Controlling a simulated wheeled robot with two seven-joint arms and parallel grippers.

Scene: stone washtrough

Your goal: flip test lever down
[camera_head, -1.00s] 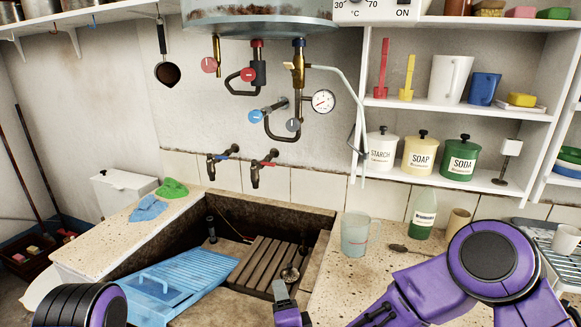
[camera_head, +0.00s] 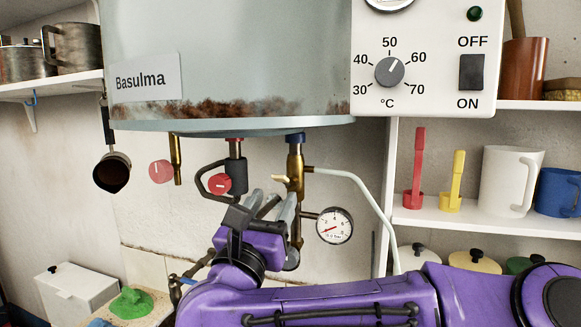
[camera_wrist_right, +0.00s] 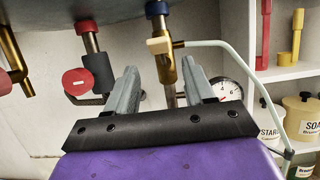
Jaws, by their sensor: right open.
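The cream test lever (camera_head: 282,179) sticks out to the left from the brass valve (camera_head: 296,170) under the boiler, roughly level. In the right wrist view the lever (camera_wrist_right: 160,45) shows near the top centre, in front of the brass valve body (camera_wrist_right: 166,68). My right gripper (camera_head: 273,199) is open and empty, pointing up at the valve from below. In the wrist view its two fingers (camera_wrist_right: 158,72) stand on either side of the valve, with the lever above and between the tips. No contact with the lever is visible. My left gripper is not in view.
The boiler (camera_head: 230,65) hangs just above. A black-and-red valve (camera_head: 235,180) is close on the left, and a pressure gauge (camera_head: 334,226) on the right. A pale pipe (camera_head: 370,195) curves down from the brass valve. Shelves with a white jug (camera_head: 510,180) stand farther right.

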